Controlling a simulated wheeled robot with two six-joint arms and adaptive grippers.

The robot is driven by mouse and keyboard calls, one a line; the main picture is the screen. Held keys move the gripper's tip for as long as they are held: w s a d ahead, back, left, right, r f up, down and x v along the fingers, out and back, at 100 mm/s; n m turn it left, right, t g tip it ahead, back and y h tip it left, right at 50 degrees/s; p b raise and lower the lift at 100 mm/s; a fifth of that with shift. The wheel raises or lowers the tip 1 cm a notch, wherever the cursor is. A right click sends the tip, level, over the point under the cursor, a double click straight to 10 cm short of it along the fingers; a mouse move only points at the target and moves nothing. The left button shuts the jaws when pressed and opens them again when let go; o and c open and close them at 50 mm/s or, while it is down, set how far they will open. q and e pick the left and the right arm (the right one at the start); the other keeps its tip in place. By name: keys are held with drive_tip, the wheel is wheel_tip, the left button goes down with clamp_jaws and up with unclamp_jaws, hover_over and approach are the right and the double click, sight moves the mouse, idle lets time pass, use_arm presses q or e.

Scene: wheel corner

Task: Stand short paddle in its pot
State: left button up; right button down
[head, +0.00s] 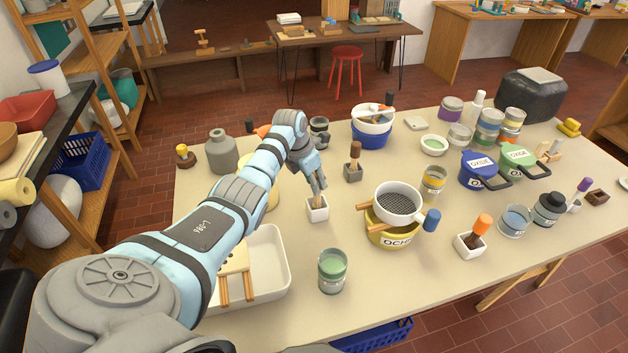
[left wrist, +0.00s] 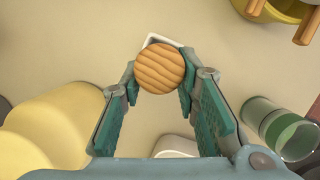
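The short paddle, with a round wooden handle end (left wrist: 160,68), stands between the fingers of my left gripper (head: 318,186). In the left wrist view the fingertips press in on both sides of the handle. In the head view the paddle's wood (head: 317,201) shows below the fingertips, over the mouth of a small white square pot (head: 317,212). Its lower end is hidden by the pot wall, so I cannot tell how deep it sits. It looks about upright. A corner of the pot (left wrist: 152,39) shows behind the handle in the left wrist view. My right gripper is not in view.
A yellow ochre bucket (head: 391,234) with a sieve (head: 398,201) on it stands right of the pot. A green-banded jar (head: 332,271) stands in front, and a white tray (head: 279,262) lies front left. Another pot (head: 353,173) with a dark-handled tool is behind.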

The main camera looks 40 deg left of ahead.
use_arm(q)
drive_tip(key=shift+o, duration=1.4)
drive_tip(key=shift+r, duration=0.1)
drive_tip(key=shift+r, duration=0.1)
drive_tip(key=p+v, duration=0.2)
drive_tip(key=v, duration=1)
